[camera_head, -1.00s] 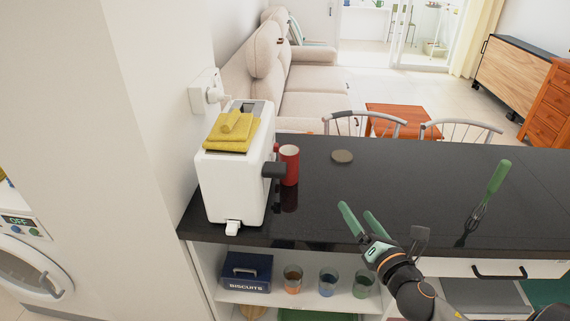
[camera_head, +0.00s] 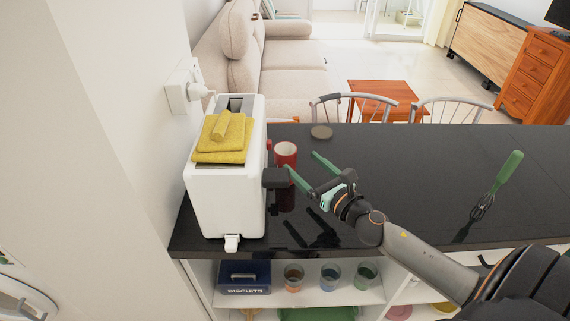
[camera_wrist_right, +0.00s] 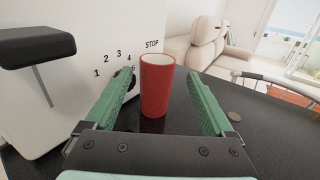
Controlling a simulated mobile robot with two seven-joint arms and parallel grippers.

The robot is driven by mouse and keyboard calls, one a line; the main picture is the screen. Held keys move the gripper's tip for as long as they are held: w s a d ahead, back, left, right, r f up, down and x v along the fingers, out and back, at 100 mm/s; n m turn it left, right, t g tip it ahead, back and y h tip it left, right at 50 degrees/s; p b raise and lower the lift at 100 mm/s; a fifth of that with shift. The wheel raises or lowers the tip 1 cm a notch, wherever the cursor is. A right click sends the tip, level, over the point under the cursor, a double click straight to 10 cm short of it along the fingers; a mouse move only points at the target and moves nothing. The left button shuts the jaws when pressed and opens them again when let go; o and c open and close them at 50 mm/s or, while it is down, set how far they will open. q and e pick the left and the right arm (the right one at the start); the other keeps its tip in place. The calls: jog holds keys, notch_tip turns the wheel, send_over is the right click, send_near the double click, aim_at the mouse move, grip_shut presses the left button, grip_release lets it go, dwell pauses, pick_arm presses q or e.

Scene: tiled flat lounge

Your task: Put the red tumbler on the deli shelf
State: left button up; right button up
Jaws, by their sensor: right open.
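The red tumbler (camera_head: 286,152) stands upright on the dark counter, just right of the white toaster. It also shows in the right wrist view (camera_wrist_right: 157,86), between the two green fingers and beyond their tips or close to them. My right gripper (camera_head: 302,167) is open, low over the counter, with its fingers pointing at the tumbler. I cannot tell whether a finger touches it. The shelf (camera_head: 257,299) under the counter holds a blue biscuits box (camera_head: 244,277) and several glass tumblers with coloured bases, such as this one (camera_head: 331,275). My left gripper is out of view.
The toaster (camera_head: 222,197) with yellow cloths (camera_head: 222,140) on top stands close to the tumbler's left; its black lever sticks out beside my fingers. A round brown coaster (camera_head: 321,132) lies behind. A green-handled whisk (camera_head: 496,187) is at the right. The middle counter is clear.

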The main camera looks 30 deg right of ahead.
aim_at(292, 156)
jog(key=shift+w+a+p, duration=0.15)
jog(key=shift+w+p, duration=0.1)
jog(key=shift+w, duration=1.35)
jog(key=shift+w+a+p, duration=0.15)
jog(key=shift+w+p, duration=0.05)
jog(key=shift+w, duration=1.4)
jog(key=shift+f, duration=0.1)
grip_shut()
